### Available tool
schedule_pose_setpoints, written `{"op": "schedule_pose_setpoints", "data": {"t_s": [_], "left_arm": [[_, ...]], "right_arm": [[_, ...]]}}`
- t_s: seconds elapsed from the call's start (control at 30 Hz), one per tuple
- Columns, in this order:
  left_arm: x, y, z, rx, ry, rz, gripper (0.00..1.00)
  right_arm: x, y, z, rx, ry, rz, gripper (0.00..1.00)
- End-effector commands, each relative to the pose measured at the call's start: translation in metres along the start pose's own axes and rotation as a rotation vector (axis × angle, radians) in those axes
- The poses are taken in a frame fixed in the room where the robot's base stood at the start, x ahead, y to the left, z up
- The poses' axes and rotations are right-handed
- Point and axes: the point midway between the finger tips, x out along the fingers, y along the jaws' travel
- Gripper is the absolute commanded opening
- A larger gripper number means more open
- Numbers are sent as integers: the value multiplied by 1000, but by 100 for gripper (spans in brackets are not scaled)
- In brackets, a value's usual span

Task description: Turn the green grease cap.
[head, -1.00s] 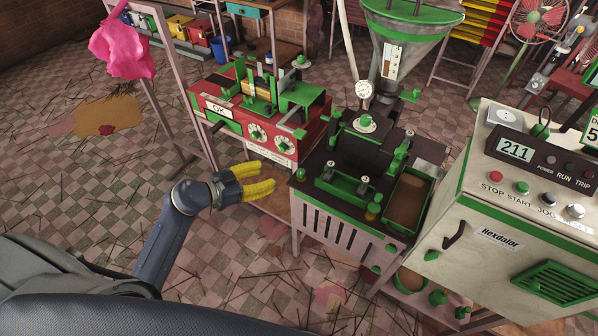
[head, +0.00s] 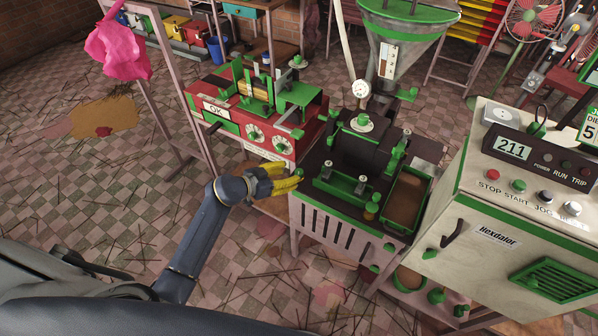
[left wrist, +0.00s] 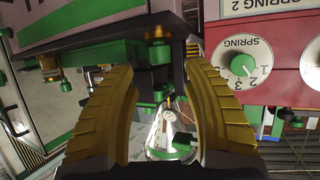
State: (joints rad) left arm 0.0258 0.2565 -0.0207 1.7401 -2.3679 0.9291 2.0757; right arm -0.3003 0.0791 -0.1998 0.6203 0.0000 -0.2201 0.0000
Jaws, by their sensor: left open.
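A small green cap (head: 299,172), which looks like the grease cap, sits at the left corner of the dark-topped extruder (head: 340,228). In the left wrist view a green cap (left wrist: 160,54) on a brass fitting shows between and beyond the fingers. My left gripper (head: 297,178) is open, its yellow fingers pointing right, close to the corner cap. No grip on it shows, and contact cannot be told. A similar green-capped brass cup (head: 371,207) stands at the extruder's front right. My right gripper is not in view.
A red machine (head: 262,135) with dials stands just behind my left gripper; its green spring dial (left wrist: 243,65) is close on the right in the wrist view. A cream control cabinet (head: 490,225) stands at the right. The floor at front left is open.

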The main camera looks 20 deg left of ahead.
Motion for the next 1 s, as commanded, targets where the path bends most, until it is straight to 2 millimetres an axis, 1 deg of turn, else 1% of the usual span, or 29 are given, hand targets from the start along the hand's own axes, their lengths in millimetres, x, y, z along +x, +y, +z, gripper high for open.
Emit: {"op": "schedule_pose_setpoints", "data": {"t_s": [0.03,0.2,0.4,0.6,0.9,1.0], "left_arm": [[9,0,0,-1,1,0,49],[32,0,0,-1,0,1,49],[48,0,0,-1,0,0,49],[55,0,0,0,0,0,49],[55,0,0,0,0,0,50],[55,0,0,0,0,0,38]], "right_arm": [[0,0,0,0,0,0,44],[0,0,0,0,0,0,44],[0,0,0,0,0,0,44],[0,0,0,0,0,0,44],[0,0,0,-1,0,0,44],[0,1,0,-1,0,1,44]]}}
